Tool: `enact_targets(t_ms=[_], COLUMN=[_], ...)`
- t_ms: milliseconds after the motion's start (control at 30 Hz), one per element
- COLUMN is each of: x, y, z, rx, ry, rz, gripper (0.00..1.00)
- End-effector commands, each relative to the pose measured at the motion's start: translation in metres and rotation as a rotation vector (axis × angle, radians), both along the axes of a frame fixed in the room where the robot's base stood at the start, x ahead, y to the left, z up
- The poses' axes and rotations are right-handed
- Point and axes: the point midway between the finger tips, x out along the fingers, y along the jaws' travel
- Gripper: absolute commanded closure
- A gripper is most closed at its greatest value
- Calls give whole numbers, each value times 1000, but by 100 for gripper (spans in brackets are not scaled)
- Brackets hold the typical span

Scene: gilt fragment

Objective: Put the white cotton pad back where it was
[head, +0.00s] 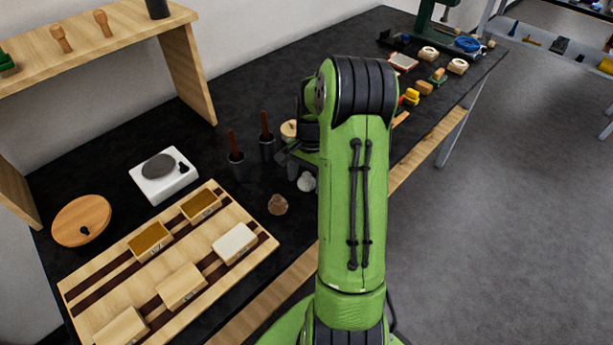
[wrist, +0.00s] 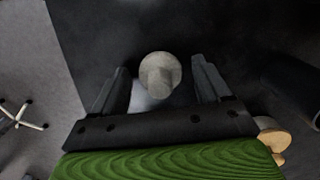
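A pale rounded pad (head: 306,181), which looks like the white cotton pad, is on the black bench, partly hidden by my arm. In the wrist view a grey-white rounded thing with a narrower neck (wrist: 160,72), apparently the same pad, shows between my fingers. A whiter patch shows beside its lower left. My gripper (wrist: 161,75) is open, with a visible gap between each finger and the pad. In the head view my gripper (head: 293,158) is mostly hidden behind my green arm, just above the pad.
A brown lump (head: 277,204) lies left of the pad. Two dark cups (head: 238,166) with brown handles stand behind. A striped wooden board (head: 203,268) holds several small boxes, one white-topped (head: 235,242). A white scale (head: 164,188) and round wooden lid (head: 82,220) are further left.

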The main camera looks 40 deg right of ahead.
Motion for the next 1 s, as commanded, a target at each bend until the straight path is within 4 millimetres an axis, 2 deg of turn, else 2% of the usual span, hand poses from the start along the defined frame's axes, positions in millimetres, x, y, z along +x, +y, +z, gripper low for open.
enact_targets(t_ms=[133, 233, 600, 800, 867, 967, 1000], x=[0, 1, 3, 4, 5, 2, -3], y=[0, -1, -13, -12, -2, 36, 57], z=[1, 11, 104, 125, 135, 166, 180], rx=[0, -2, -3, -3, -21, -84, -116], ry=[0, -1, -4, -3, -14, -59, -83], rz=[0, 0, 0, 9, 50, 208, 294], gripper=[24, 24, 24, 24, 24, 24, 24])
